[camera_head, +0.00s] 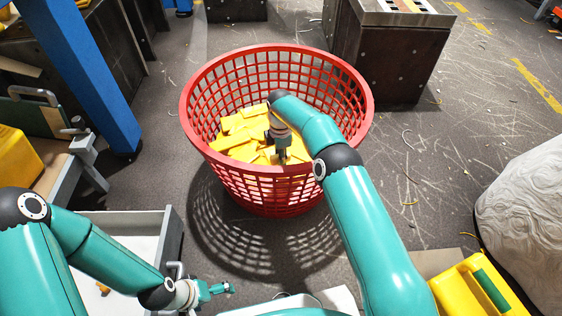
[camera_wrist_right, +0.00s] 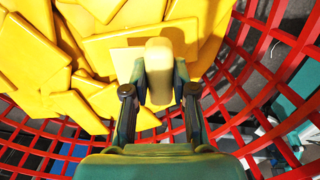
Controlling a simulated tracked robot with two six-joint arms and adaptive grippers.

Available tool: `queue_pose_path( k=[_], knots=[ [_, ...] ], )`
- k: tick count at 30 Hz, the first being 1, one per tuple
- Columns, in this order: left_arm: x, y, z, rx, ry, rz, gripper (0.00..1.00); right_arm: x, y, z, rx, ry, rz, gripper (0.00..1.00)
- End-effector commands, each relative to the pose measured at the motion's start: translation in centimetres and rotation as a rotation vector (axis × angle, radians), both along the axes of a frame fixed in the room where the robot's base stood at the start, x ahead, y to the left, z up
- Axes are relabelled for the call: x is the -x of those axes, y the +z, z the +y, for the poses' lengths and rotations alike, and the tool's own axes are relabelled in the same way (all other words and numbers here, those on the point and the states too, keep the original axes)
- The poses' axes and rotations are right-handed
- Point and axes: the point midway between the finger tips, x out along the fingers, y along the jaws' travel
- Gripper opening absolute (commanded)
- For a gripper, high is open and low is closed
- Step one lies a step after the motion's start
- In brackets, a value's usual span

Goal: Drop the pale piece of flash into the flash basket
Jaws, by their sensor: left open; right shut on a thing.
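The red flash basket (camera_head: 368,110) stands on the floor in the middle of the head view. Several yellow pieces (camera_head: 240,125) lie in it. My right arm reaches over its near rim, and my right gripper (camera_head: 281,157) points down inside it. In the right wrist view the right gripper (camera_wrist_right: 158,92) is shut on the pale piece of flash (camera_wrist_right: 160,58), above the yellow pieces. In the head view my arm and gripper mostly hide the pale piece. My left gripper (camera_head: 222,288) is open and empty at the bottom, left of centre.
A grey-walled tray (camera_head: 172,235) is at the lower left by my left arm. A yellow jerry can (camera_head: 470,290) with a green strip is at the lower right. A blue post (camera_head: 85,70) rises at the left. A dark crate (camera_head: 385,60) stands behind the basket.

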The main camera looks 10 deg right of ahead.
Motion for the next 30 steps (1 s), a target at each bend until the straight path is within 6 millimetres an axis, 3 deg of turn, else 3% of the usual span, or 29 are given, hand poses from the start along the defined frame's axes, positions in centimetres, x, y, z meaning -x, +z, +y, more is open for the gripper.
queue_pose_path(
  k=[1, 3, 27, 28, 30],
  knots=[
    [0.0, -0.7, 0.0, 0.0, 0.0, 0.0, 1.0, 0.0, -1.2, 0.0, 0.0, 0.0, 0.0, 0.02],
    [0.0, -0.9, 0.0, 0.0, 0.0, 0.0, 1.0, 0.0, -1.8, 0.0, 0.0, 0.0, 0.0, 0.02],
    [0.0, -0.8, 0.0, 0.0, 0.0, 0.0, 1.0, 0.0, -3.0, 0.1, 0.0, 0.001, -0.001, 0.02],
    [0.0, -0.8, 0.0, 0.0, 0.0, 0.0, 1.0, 0.0, -3.0, 0.1, 0.0, 0.001, -0.001, 0.28],
    [0.0, -0.8, 0.0, 0.0, 0.0, 0.0, 1.0, 0.0, -3.0, 0.1, 0.0, 0.001, -0.001, 0.39]
  ],
)
